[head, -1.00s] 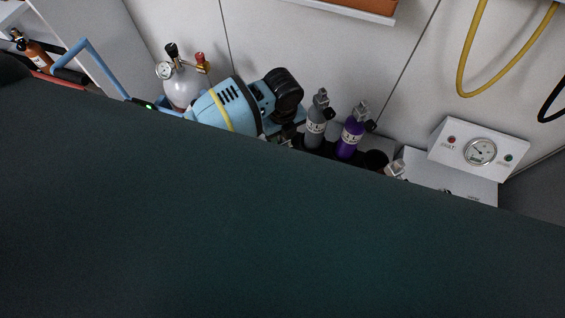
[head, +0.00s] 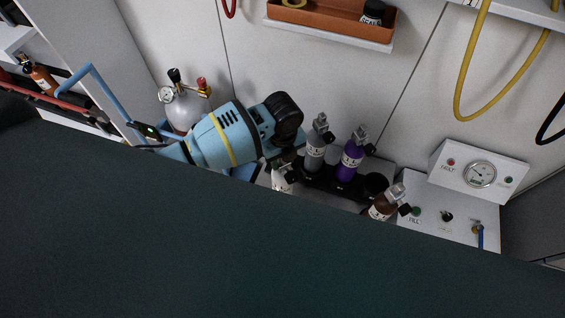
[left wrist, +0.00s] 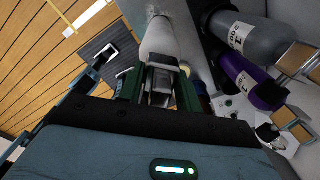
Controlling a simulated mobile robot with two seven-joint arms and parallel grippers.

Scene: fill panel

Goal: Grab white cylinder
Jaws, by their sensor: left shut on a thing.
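The white cylinder (left wrist: 160,42) stands out beyond my left gripper's fingers in the left wrist view. In the head view only a small pale part of it (head: 282,181) shows below my left wrist. My left gripper (left wrist: 159,82) is shut on the cylinder's metal valve end, with a green finger on either side. In the head view the fingers are mostly hidden by the blue and black wrist. My right gripper is not in view.
A black rack (head: 323,182) beside the gripper holds a grey cylinder (head: 315,150) and a purple cylinder (head: 350,160). A larger grey-white gas bottle (head: 184,108) is behind my left arm.

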